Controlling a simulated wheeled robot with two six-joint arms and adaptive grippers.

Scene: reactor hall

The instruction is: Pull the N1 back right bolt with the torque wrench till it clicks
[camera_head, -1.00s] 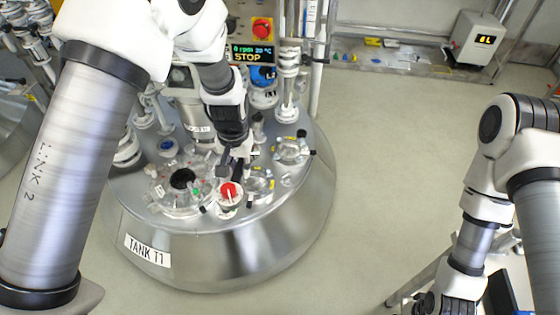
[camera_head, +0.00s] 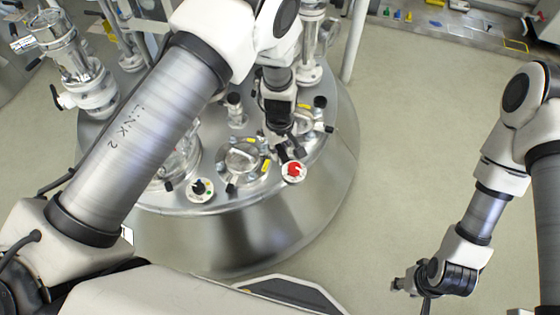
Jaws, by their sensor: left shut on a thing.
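My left gripper (camera_head: 286,150) reaches down over the front right of the steel tank lid. It is shut on a dark thing, probably the torque wrench, whose shape is mostly hidden. A red-topped round piece with a white rim (camera_head: 293,171) sits at its fingertips. A round flanged nozzle (camera_head: 240,158) with bolts and a yellow tag is just to the left. Another flange (camera_head: 304,122) is behind the gripper, partly hidden. I cannot read which is N1 or single out its back right bolt. My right gripper (camera_head: 405,285) hangs over the floor, away from the tank; its jaw state is unclear.
A black-centred round piece with a white rim (camera_head: 202,190) is at the lid's front edge. Tall glass and white fittings (camera_head: 78,70) stand at the back left. My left arm hides much of the lid. Open floor (camera_head: 415,130) lies to the right.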

